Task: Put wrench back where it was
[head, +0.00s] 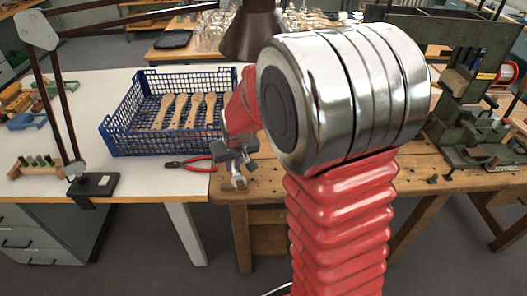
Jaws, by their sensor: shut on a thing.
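My gripper (236,160) is at the left end of my red and chrome arm, over the left edge of the wooden workbench. It is shut on the wrench (239,183). The silver open end of the wrench points down below the jaws, close to the bench top. I cannot tell whether it touches the wood. The rest of the wrench is hidden by the gripper.
Red-handled pliers (190,163) lie just left of the gripper on the white table (135,180). A blue crate (150,143) with wooden brush handles stands behind them. A green machine (470,110) stands at right on the workbench (415,165). A lamp base (93,186) is at left.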

